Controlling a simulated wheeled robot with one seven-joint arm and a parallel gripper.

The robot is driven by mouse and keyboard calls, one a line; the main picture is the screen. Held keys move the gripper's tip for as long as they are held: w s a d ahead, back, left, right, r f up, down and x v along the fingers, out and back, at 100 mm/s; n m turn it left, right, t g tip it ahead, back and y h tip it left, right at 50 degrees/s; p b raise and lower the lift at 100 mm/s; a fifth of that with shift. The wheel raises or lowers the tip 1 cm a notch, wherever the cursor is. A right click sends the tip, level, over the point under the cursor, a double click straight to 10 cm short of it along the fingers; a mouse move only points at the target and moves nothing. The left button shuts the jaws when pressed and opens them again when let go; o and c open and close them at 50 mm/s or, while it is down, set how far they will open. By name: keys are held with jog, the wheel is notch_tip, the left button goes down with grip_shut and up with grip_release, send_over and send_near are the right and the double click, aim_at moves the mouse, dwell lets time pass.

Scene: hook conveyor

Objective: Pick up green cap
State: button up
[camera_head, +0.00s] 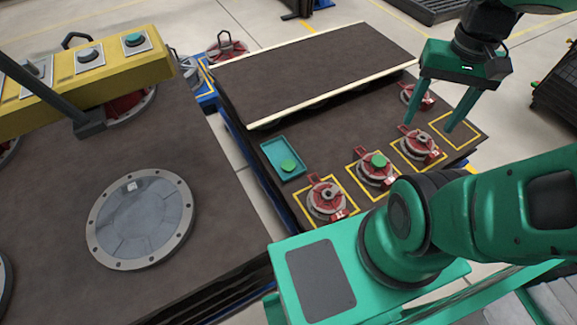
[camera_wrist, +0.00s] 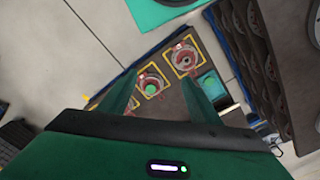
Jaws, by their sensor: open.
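One green cap (camera_head: 379,160) sits on top of a red-and-grey fixture (camera_head: 366,176) inside a yellow outlined square. Another green cap (camera_head: 288,165) lies in a small teal tray (camera_head: 270,146) to its left. My gripper (camera_head: 426,127) is open and empty, pointing down above the right part of the same table. In the wrist view, the capped fixture's green cap (camera_wrist: 151,89) shows between the open fingers of my gripper (camera_wrist: 160,77), with clear distance below them. The teal tray (camera_wrist: 208,79) is partly hidden by the right finger there.
Uncapped red fixtures (camera_head: 327,199) and (camera_head: 419,146) flank the capped one. A raised dark conveyor belt (camera_head: 315,70) runs behind them. A table with a round grey hatch (camera_head: 140,221) and a yellow button panel (camera_head: 95,70) stand left. An empty yellow square lies at right.

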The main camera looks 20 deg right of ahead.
jog(key=w+d+f+m+h, duration=0.1)
jog(key=w+f, duration=0.1)
jog(key=w, duration=0.5)
jog(key=w+f+m, duration=0.1)
jog(key=w+f, duration=0.2)
jog(key=w, duration=0.3)
jog(key=m+y, duration=0.1)
jog(key=m, duration=0.6)
send_over(288, 164)
notch_tip(288, 164, down, 41)
jog(key=shift+s+f, duration=0.1)
jog(key=shift+f, duration=5.2)
jog(key=c, duration=0.8)
